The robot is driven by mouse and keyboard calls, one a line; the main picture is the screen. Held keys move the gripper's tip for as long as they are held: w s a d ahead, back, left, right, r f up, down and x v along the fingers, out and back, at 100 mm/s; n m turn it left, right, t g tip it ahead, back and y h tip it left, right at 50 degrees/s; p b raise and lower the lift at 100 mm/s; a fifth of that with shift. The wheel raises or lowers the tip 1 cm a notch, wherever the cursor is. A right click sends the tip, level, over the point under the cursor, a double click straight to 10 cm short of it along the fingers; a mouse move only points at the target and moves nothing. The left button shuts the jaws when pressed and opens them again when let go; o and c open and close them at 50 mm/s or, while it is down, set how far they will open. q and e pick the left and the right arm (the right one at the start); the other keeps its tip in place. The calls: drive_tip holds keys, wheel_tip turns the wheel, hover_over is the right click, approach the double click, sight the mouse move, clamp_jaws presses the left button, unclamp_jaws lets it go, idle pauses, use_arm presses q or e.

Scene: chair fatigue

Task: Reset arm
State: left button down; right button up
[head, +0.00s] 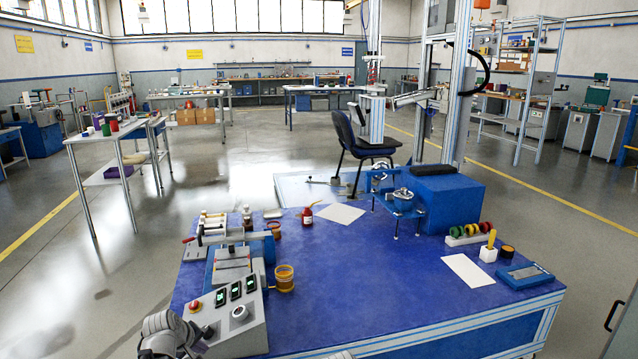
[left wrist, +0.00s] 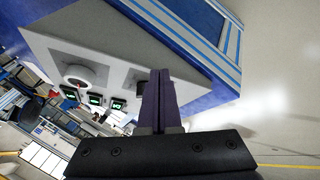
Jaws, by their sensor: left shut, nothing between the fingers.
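My left gripper (head: 192,340) is at the bottom left of the head view, by the front left corner of the blue table. In the left wrist view its two dark fingers (left wrist: 157,75) are pressed together with nothing between them. Beside it is a grey control box (head: 252,332) with a red button (head: 195,306), a knob and several green-lit displays. The control box (left wrist: 110,50) also fills the upper left of the left wrist view, behind the fingers. I cannot tell the exact gap between fingers and box. My right gripper is not in view.
The blue table (head: 370,275) holds a clamp machine (head: 232,255), an amber jar (head: 284,279), a red bottle (head: 307,216), a blue block (head: 437,205), white sheets (head: 467,271) and a blue tray (head: 525,275). The table's middle is clear. A chair (head: 365,145) stands behind.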

use_arm(q)
drive_tip(key=s+d+f+m+g+y, duration=0.25)
drive_tip(key=s+d+m+g, duration=0.45)
drive_tip(key=s+d+m, duration=1.15)
drive_tip(key=s+d+r+n+p, duration=0.1)
drive_tip(key=d+r+n+p, duration=0.1)
drive_tip(key=r+p, duration=1.5)
drive_tip(key=s+d+r+n+p, duration=0.2)
drive_tip(key=d+r+p, duration=0.2)
drive_tip(key=r+p, duration=1.3)
drive_tip(key=shift+d+n, duration=0.35)
drive_tip(key=shift+d, duration=0.05)
drive_tip(key=shift+w+a+h, duration=0.1)
drive_tip(key=shift+h, duration=0.15)
